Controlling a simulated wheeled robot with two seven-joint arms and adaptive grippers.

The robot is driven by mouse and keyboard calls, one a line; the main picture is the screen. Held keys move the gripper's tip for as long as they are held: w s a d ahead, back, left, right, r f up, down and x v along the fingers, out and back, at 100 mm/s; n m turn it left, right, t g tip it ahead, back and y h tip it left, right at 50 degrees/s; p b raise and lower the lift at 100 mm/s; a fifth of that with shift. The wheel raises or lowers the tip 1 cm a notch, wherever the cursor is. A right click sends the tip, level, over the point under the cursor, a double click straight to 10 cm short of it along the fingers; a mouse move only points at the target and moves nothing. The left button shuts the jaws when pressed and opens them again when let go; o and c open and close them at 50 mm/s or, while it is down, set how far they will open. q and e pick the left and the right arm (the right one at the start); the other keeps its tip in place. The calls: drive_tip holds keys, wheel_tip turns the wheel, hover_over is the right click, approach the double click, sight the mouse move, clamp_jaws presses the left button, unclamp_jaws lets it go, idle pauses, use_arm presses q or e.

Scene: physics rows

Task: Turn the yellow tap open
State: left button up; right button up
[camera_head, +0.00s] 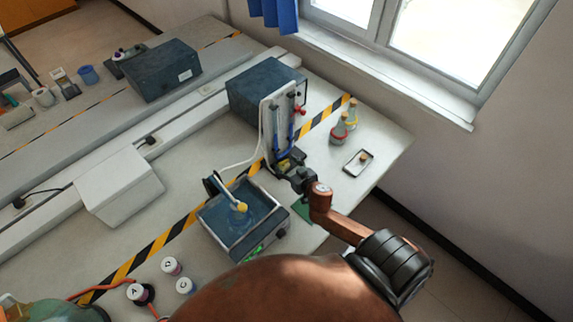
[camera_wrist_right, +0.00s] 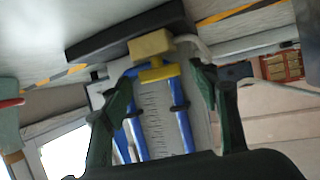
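The yellow tap (camera_wrist_right: 152,56) shows in the right wrist view, in front of an upright white scale board (camera_wrist_right: 155,110) with two blue tubes. In the head view, the tap is a small yellow patch (camera_head: 283,163) at the foot of the board (camera_head: 268,130), partly hidden by my gripper. My right gripper (camera_head: 291,166) is at the foot of the board, close to the tap. In the wrist view, its green fingers (camera_wrist_right: 158,80) are apart, one on each side of the tap. I cannot tell whether either touches it. My left gripper is not in view.
A water-filled tray (camera_head: 213,231) with a yellow-tipped piece stands left of my gripper. A dark box (camera_head: 255,88) is behind the board. Two flasks (camera_head: 340,129) and a small tray (camera_head: 369,163) are to the right. Several small jars (camera_head: 171,266) stand at the front left.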

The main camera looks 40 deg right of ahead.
drive_tip(key=c, duration=1)
drive_tip(key=shift+d+r+n+y+p, duration=0.1)
drive_tip(key=shift+d+n+y+p, duration=0.1)
drive_tip(key=shift+n+y+p, duration=0.6)
drive_tip(key=shift+n+y, duration=0.8)
drive_tip(key=shift+y, duration=0.3)
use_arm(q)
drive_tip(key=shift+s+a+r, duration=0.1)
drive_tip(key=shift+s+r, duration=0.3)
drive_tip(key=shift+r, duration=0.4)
use_arm(e)
drive_tip(key=o, duration=1.1)
drive_tip(key=shift+d, duration=0.1)
drive_tip(key=shift+o, duration=0.2)
